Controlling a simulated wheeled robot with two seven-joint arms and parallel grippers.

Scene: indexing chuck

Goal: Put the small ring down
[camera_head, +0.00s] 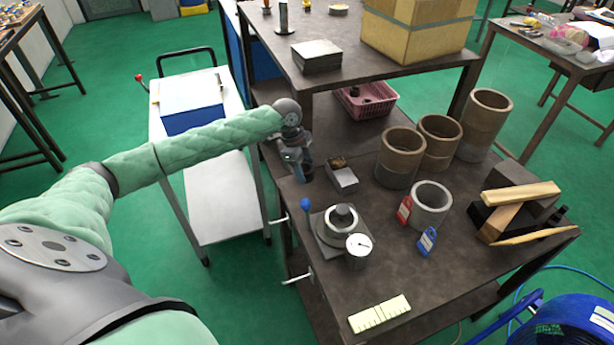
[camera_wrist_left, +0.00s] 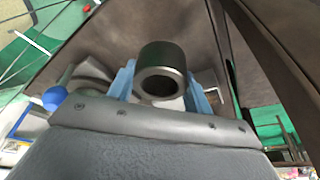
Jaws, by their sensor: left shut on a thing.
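The small ring (camera_wrist_left: 163,58), a dark grey hollow cylinder, sits between the blue fingers of my left gripper (camera_wrist_left: 160,88) in the left wrist view, its bore facing the camera. In the head view my left gripper (camera_head: 297,168) hangs at the left side of the dark bench, and the ring is hard to make out there. The gripper is shut on it. The indexing chuck (camera_head: 329,236) stands nearer the front, with a round metal piece at its centre, a dial gauge (camera_head: 359,246) and a blue-knobbed lever (camera_head: 305,204). My right gripper is not in view.
A small metal block (camera_head: 343,180) lies just right of my left gripper. A large grey ring (camera_head: 431,204) with red and blue tags, several brown rings (camera_head: 399,158) and wooden pieces (camera_head: 500,222) stand to the right. A pale scale strip (camera_head: 379,314) lies in front. A raised shelf (camera_head: 340,68) overhangs the back.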

